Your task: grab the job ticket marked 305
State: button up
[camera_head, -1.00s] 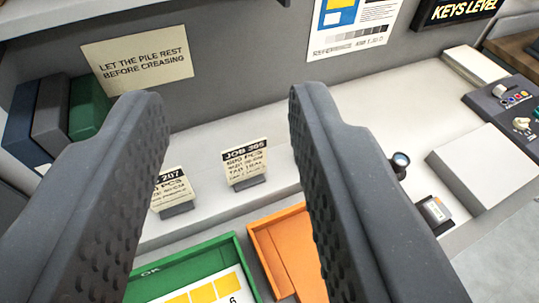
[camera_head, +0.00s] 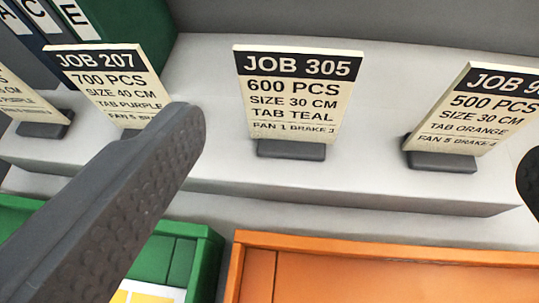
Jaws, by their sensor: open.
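The job ticket marked 305 (camera_head: 296,100) stands upright in a dark base on a pale ledge (camera_head: 355,185), near the top middle of the view. It reads 600 PCS, size 30 cm, tab teal. My gripper (camera_head: 360,165) is open and empty. Its left finger shows at the lower left, and only a sliver of the right finger shows at the right edge. The ticket stands beyond the fingers, between them in the picture, with nothing in front of it.
The job ticket 207 (camera_head: 108,82) stands to the left, partly behind my left finger. Another ticket, 500 PCS (camera_head: 480,108), stands to the right. A green tray (camera_head: 208,262) and an orange tray (camera_head: 390,250) lie below the ledge. Dark and green binders (camera_head: 125,25) stand at the upper left.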

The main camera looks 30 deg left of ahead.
aim_at(296, 60)
jog(key=shift+y, duration=0.6)
jog(key=x, duration=0.3)
jog(key=a+f+p+x, duration=0.1)
jog(key=x, duration=0.2)
jog(key=s+x, duration=0.1)
jog(key=x, duration=0.3)
jog(key=shift+s+a+f+p, duration=0.1)
jog(key=shift+a+f+p, duration=0.05)
jog(key=shift+a+p, duration=0.15)
jog(key=shift+p+x, duration=0.35)
jog(key=shift+x, duration=2.25)
jog(key=shift+a, duration=0.15)
jog(key=c, duration=1.2)
jog(key=shift+r, duration=0.25)
jog(key=shift+c, duration=0.2)
